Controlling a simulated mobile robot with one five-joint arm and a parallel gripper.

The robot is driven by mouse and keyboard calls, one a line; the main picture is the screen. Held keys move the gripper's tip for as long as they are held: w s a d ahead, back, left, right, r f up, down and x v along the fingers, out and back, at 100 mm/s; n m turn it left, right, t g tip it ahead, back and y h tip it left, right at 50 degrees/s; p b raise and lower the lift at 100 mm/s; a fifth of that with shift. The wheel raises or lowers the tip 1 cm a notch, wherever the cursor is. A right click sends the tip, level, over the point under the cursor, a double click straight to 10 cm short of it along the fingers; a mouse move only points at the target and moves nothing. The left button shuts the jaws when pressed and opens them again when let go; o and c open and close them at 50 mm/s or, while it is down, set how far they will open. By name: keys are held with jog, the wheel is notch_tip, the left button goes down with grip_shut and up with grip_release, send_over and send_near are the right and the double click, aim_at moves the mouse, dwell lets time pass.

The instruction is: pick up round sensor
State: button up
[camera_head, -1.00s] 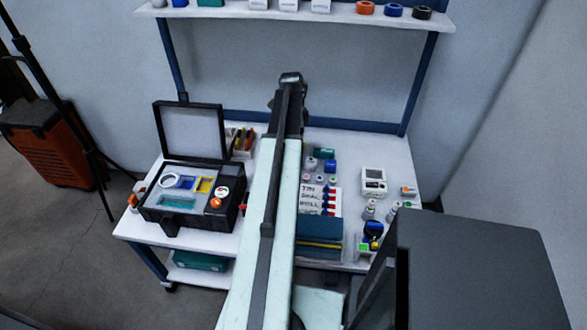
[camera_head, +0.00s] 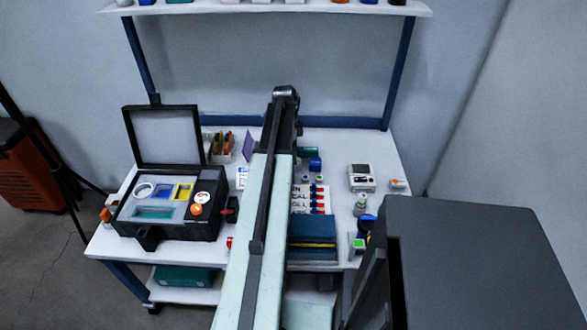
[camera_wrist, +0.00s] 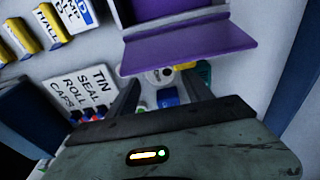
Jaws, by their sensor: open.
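A small round grey-white piece (camera_wrist: 160,75), which looks like the round sensor, lies on the table beside the purple box's edge in the wrist view. It is partly hidden by that edge, and my arm hides it in the head view. My gripper (camera_wrist: 160,86) is open, its two dark fingers apart on either side of the piece's direction. I see no contact. In the head view my arm reaches over the table, its end (camera_head: 286,95) towards the back edge.
An open purple box (camera_wrist: 190,50) stands close to my fingers. A black case (camera_head: 175,228) with its lid up is left of my arm, a white ring (camera_head: 143,190) in it. Blue pieces (camera_head: 315,164), a label card (camera_wrist: 82,95) and a white device (camera_head: 361,178) stand nearby.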

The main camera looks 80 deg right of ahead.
jog(key=f+b, duration=0.5)
jog(key=shift+s+d+f, duration=0.1)
jog(key=shift+s+f, duration=0.05)
jog(key=shift+s, duration=0.05)
jog(key=shift+r, duration=0.2)
jog(key=c, duration=1)
jog(key=shift+p, duration=0.3)
jog(key=shift+c, duration=0.2)
jog(key=shift+r+p, duration=0.6)
jog(key=shift+r, duration=0.05)
jog(key=r+p, duration=0.1)
jog(key=a+r+p, duration=0.1)
jog(key=shift+r+p, duration=0.35)
jog(key=a, duration=0.5)
jog(key=s+a, duration=0.1)
jog(key=a, duration=0.4)
jog(key=a+r+p, duration=0.1)
jog(key=a, duration=0.4)
jog(key=shift+s, duration=0.4)
